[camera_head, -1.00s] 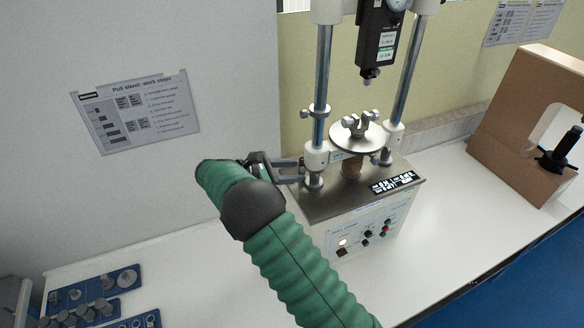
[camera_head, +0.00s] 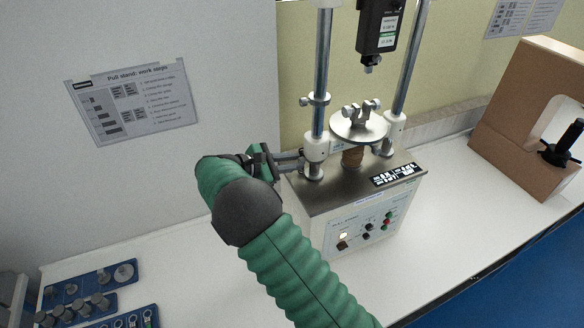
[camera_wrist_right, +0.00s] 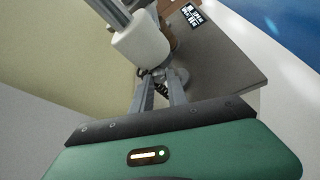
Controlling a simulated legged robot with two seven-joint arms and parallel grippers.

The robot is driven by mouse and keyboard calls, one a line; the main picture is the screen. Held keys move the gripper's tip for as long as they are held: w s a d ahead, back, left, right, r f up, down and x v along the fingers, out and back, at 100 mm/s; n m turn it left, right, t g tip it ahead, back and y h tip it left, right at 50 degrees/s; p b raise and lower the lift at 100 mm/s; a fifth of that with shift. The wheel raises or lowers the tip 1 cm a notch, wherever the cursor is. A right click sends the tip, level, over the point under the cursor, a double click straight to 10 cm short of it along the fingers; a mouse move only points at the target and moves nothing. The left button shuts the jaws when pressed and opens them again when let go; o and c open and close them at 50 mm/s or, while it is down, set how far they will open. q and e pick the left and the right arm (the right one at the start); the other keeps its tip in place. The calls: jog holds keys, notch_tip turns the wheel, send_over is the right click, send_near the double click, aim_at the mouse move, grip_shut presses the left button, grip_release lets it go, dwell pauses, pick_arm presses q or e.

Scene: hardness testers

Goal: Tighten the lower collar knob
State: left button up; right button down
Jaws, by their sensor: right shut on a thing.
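The pull stand (camera_head: 352,205) stands on the bench with two steel columns. The white lower collar (camera_head: 316,148) sits at the foot of the left column; it also shows in the wrist view (camera_wrist_right: 140,43). My right gripper (camera_head: 300,160) reaches in from the left at this collar. In the wrist view, the fingers of my right gripper (camera_wrist_right: 161,80) point at the collar's underside and close around a small grey knob (camera_wrist_right: 158,74), mostly hidden between the tips. My left gripper is out of view.
A metal collar (camera_head: 317,100) sits higher on the left column. A round plate (camera_head: 360,128) with a clamp stands between the columns, under a hanging force gauge (camera_head: 378,25). A brown frame (camera_head: 520,110) stands at right. Blue trays (camera_head: 75,308) lie at front left.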

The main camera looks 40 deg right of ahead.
jog(key=shift+a+f+m, duration=0.1)
jog(key=shift+f+m, duration=0.1)
jog(key=shift+m, duration=0.1)
jog(key=shift+r, duration=0.2)
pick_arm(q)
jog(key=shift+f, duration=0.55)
pick_arm(e)
jog(key=c, duration=1.3)
grip_release()
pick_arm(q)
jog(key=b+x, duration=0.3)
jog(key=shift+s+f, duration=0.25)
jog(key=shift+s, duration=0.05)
pick_arm(e)
jog(key=v, duration=1.7)
jog(key=shift+f, duration=0.2)
jog(key=shift+s, duration=0.15)
